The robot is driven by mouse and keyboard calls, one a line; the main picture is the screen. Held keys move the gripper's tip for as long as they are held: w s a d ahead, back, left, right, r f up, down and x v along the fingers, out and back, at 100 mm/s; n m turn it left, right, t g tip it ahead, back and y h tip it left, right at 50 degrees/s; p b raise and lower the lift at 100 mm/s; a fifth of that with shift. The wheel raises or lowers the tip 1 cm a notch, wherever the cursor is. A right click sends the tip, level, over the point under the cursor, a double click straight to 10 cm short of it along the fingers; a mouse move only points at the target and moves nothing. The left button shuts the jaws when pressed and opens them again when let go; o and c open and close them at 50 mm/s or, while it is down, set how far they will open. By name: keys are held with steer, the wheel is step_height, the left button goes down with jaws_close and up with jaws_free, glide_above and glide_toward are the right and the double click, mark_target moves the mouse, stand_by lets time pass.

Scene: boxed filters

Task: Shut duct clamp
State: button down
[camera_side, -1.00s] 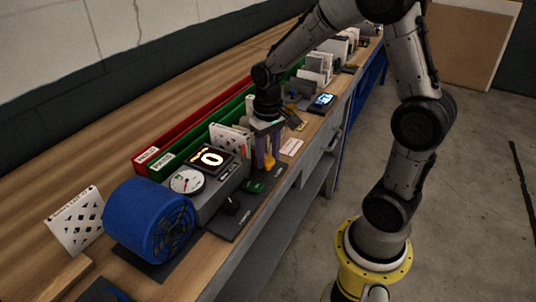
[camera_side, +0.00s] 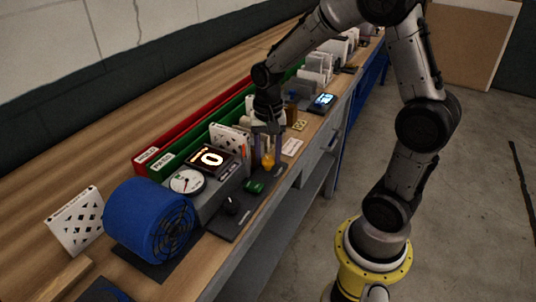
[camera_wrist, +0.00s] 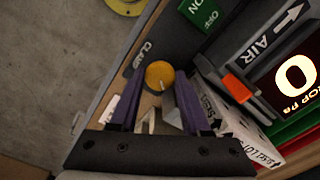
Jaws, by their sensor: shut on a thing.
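The duct clamp's lever has a round yellow knob (camera_wrist: 159,75), seen in the wrist view beside a label reading CLAMP (camera_wrist: 141,58). In the side view the yellow lever (camera_side: 268,160) stands at the front of the grey duct unit (camera_side: 217,193). My gripper (camera_wrist: 158,100) has its two purple fingers on either side of the lever, and is shut on it. In the side view my gripper (camera_side: 267,152) reaches down over the lever from above. The fingers partly hide the lever, and the clamp's far side is not visible.
A display reading 0 (camera_side: 211,158), a round gauge (camera_side: 187,181) and a blue fan (camera_side: 150,220) lie to the left. A white filter (camera_side: 231,138) stands just behind. Red (camera_side: 190,123) and green bins run along the back.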

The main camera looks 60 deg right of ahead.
steer(key=m, duration=0.5)
steer(key=shift+m, duration=0.3)
steer(key=m, duration=0.4)
steer(key=shift+m, duration=0.4)
steer(key=shift+c, duration=1.8)
jaws_free()
